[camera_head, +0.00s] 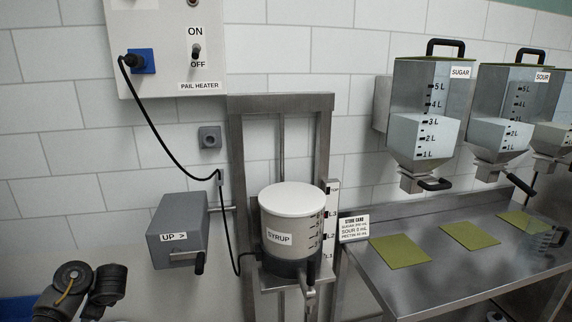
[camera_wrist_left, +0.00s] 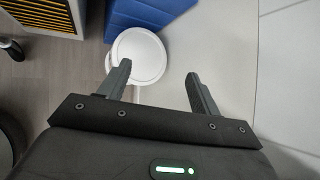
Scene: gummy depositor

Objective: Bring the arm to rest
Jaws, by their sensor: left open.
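My left gripper (camera_wrist_left: 158,69) shows in the left wrist view with its two dark fingers wide apart and nothing between them. It points toward a white round-topped thing (camera_wrist_left: 140,50) beyond the fingertips, and I cannot tell how far off that is. In the head view only dark links of my left arm (camera_head: 85,287) show at the bottom left, and the left gripper's fingers are out of that picture. My right gripper is in neither view.
A syrup pail (camera_head: 292,228) stands in a metal lift frame beside a grey crank box (camera_head: 178,231). A heater box (camera_head: 172,45) hangs above. Sugar (camera_head: 430,78) and sour (camera_head: 493,90) hoppers hang over a steel table (camera_head: 418,275) with green mats. A blue block (camera_wrist_left: 140,18) is near my left gripper.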

